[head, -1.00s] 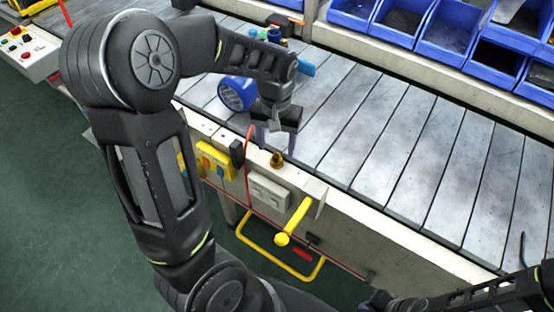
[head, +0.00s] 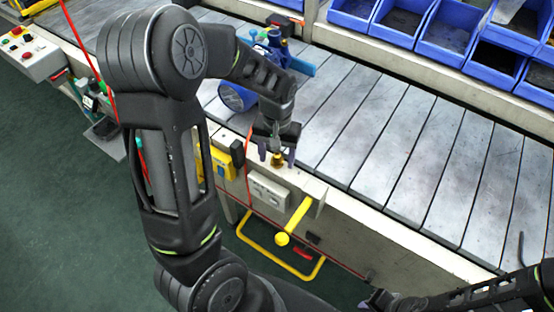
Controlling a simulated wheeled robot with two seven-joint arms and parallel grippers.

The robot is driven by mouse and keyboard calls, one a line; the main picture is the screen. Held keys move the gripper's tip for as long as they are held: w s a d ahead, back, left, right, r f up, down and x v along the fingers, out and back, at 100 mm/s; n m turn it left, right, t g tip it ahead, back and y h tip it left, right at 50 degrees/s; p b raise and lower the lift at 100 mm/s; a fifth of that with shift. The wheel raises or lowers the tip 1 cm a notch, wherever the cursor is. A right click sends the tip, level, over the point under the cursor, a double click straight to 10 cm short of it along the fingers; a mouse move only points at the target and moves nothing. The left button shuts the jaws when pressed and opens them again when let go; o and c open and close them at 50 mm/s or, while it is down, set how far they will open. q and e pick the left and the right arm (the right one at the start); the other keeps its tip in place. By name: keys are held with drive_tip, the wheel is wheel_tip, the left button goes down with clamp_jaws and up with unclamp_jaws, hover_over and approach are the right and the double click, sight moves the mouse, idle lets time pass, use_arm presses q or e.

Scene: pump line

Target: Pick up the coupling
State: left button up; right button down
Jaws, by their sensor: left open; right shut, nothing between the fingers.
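The coupling (head: 278,161) is a small brass-coloured piece standing on the pale front ledge of the conveyor line. My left gripper (head: 277,157) is open and points down at it. One finger shows on each side of the coupling, and its upper part is partly hidden by the gripper. I cannot tell whether the fingers touch it. My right gripper (head: 380,300) is at the bottom edge, low and far from the coupling, shut and empty.
A blue pump (head: 236,97) lies on the slatted conveyor (head: 400,130) behind my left arm. Blue bins (head: 450,42) line the back. A yellow handle (head: 297,218) and a grey socket box (head: 268,191) are on the front below the ledge.

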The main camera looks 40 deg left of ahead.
use_arm(q)
clamp_jaws()
idle(0.8)
